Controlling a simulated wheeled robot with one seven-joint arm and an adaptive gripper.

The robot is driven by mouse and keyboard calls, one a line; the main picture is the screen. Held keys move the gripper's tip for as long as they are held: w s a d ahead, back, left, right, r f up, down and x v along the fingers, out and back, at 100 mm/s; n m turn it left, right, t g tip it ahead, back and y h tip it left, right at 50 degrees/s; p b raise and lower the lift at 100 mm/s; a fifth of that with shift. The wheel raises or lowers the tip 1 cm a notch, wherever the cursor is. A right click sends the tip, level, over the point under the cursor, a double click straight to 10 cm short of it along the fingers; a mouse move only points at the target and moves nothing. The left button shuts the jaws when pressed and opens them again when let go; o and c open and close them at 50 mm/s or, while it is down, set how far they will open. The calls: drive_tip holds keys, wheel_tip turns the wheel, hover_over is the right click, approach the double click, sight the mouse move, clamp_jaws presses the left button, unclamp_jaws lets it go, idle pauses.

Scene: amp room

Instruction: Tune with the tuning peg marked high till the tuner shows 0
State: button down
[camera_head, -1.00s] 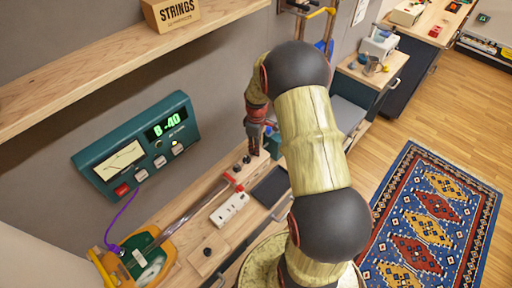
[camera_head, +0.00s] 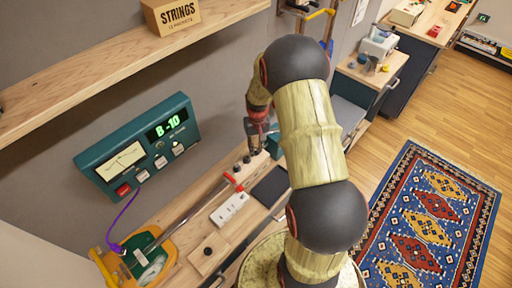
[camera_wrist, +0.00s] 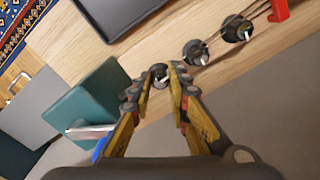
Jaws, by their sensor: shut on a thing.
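The green tuner (camera_head: 90,172) hangs on the wall at left in the head view, and its lit display (camera_head: 167,127) reads B -10. Dark tuning pegs stand in a row on the wooden bench. In the wrist view two pegs are free, a middle one (camera_wrist: 196,52) and a far one (camera_wrist: 237,28) with strings. My gripper (camera_wrist: 160,82) is shut on the peg nearest it (camera_wrist: 159,70), at the row's end. In the head view my gripper (camera_head: 257,146) reaches down to that end. I cannot read any mark on the pegs.
A yellow and green instrument body (camera_head: 168,254) lies at the lower left, joined to the tuner by a purple cable (camera_head: 125,210). A red clip (camera_head: 233,181), a white block (camera_head: 229,208) and a dark tray (camera_head: 270,186) are on the bench. A teal box (camera_wrist: 90,105) stands beside my gripper.

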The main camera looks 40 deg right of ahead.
sight(257, 149)
drive_tip(key=shift+m, duration=2.2)
drive_tip(key=c, duration=1.7)
unclamp_jaws()
wheel_tip(257, 149, up, 12)
drive_tip(key=shift+s+d, duration=0.1)
